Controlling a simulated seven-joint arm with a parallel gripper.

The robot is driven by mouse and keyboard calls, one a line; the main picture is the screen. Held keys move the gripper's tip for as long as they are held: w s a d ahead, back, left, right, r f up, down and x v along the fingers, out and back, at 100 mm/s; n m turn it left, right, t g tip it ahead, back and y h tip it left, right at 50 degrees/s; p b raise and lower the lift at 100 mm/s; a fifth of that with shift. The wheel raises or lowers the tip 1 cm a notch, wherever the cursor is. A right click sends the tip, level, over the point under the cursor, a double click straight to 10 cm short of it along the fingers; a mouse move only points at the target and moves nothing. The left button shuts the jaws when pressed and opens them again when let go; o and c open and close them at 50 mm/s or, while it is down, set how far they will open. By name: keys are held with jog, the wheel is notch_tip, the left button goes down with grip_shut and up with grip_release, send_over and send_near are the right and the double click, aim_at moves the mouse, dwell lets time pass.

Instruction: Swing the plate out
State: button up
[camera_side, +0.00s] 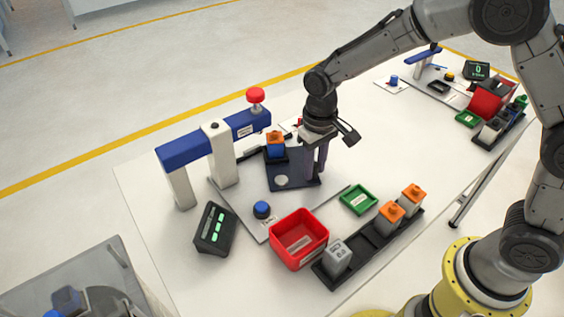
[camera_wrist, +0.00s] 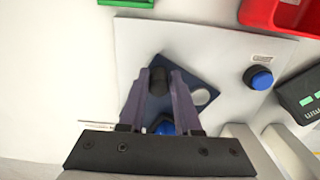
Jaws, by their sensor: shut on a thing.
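The dark blue plate (camera_side: 309,184) lies on a grey base sheet in front of the blue-and-white press, turned at an angle to it. It also shows in the wrist view (camera_wrist: 186,75). A pale round disc (camera_side: 281,181) is on the plate. An orange-topped blue block (camera_side: 276,140) sits in a dark holder at the plate's far left part. My gripper (camera_side: 316,178) points down at the plate's right side. In the wrist view, my gripper (camera_wrist: 159,80) is shut on a black upright knob (camera_wrist: 157,83) on the plate. The fingers hide part of the knob.
The press (camera_side: 185,149) with a red button (camera_side: 255,95) stands behind left. A blue button (camera_side: 262,209), dark display (camera_side: 214,228), red bin (camera_side: 299,238), green tray (camera_side: 358,199) and black rack (camera_side: 368,246) with blocks stand in front.

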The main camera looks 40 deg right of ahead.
jog(key=shift+o, duration=0.2)
jog(key=shift+w+a+r, duration=0.1)
jog(key=shift+w+a, duration=0.05)
jog(key=shift+a, duration=0.1)
jog(key=shift+o, duration=0.2)
jog(key=shift+s+a, duration=0.6)
jog(key=shift+s, duration=0.05)
jog(key=shift+c, duration=0.7)
jog(key=shift+s, duration=0.1)
jog(key=shift+s+a, duration=0.55)
jog(key=shift+s, duration=0.25)
